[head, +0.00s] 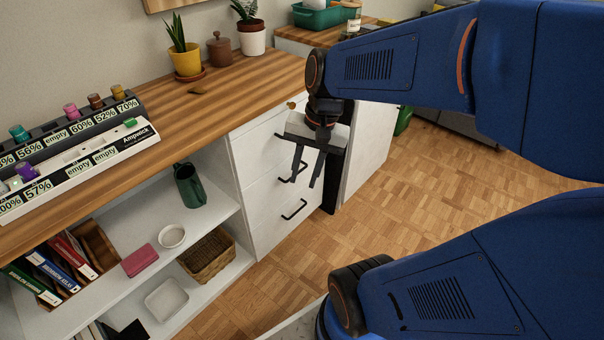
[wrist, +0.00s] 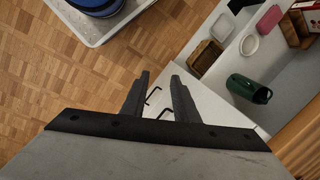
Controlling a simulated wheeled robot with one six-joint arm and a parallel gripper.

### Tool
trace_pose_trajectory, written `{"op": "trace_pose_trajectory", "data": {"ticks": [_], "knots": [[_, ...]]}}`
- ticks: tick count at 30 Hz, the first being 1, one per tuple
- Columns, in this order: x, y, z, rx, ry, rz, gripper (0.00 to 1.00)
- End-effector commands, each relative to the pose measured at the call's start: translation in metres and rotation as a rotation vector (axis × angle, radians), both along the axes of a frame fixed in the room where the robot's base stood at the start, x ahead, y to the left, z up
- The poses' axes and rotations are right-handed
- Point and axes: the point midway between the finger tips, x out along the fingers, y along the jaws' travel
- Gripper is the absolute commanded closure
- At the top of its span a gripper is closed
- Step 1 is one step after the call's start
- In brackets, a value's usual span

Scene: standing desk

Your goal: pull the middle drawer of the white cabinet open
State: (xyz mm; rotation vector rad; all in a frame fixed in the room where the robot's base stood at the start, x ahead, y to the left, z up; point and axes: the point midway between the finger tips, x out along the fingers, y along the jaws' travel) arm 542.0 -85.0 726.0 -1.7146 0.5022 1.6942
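The white cabinet (head: 250,150) stands under the wooden desk top, with its drawers flush. The middle drawer (head: 263,175) has a black bar handle (head: 291,175), partly covered by my gripper (head: 305,181). The lower drawer's black handle (head: 294,210) shows clear below. I cannot tell whether a finger touches a handle.
Open shelves left of the cabinet hold a green jug (head: 189,185), a white bowl (head: 171,236) and a wicker basket (head: 207,256). Potted plants and a labelled rack (head: 75,150) stand on the desk top. Parquet floor (head: 420,200) in front of the cabinet is clear.

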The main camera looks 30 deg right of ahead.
Motion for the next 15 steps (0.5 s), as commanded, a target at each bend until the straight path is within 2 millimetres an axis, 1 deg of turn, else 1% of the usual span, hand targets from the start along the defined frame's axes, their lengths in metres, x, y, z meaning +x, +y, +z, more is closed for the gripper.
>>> {"op": "trace_pose_trajectory", "data": {"ticks": [3, 8, 15], "knots": [[0.014, -0.008, -0.011, 0.076, 0.098, -0.169, 0.73], [0.032, -0.020, -0.023, 0.175, 0.226, -0.394, 0.73], [0.059, -0.042, -0.044, 0.320, 0.426, -0.729, 0.73]]}}
